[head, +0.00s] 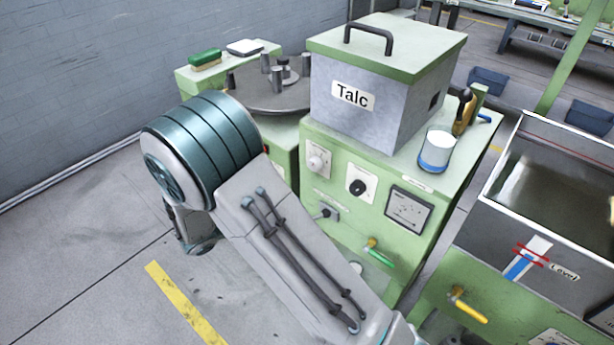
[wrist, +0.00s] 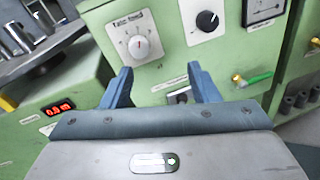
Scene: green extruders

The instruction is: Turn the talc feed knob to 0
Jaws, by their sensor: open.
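A white round knob (head: 316,163) sits on a pale dial plate on the front of the green machine, below the grey box marked Talc (head: 380,85). The same white knob (wrist: 138,47) shows in the wrist view under a small label, too blurred to read surely; its setting is unclear. A black knob (wrist: 207,20) on a white plate is to its right; it also shows in the head view (head: 358,187). My gripper (wrist: 159,70) is open and empty, its blue fingers apart, below and right of the white knob. In the head view my arm hides the fingers.
A switch (head: 328,212), a meter (head: 409,209) and a green-handled valve (head: 380,253) are on the same panel. A red digital display (wrist: 58,107) is at the wrist view's left. A white and blue cup (head: 437,150) stands on the machine top.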

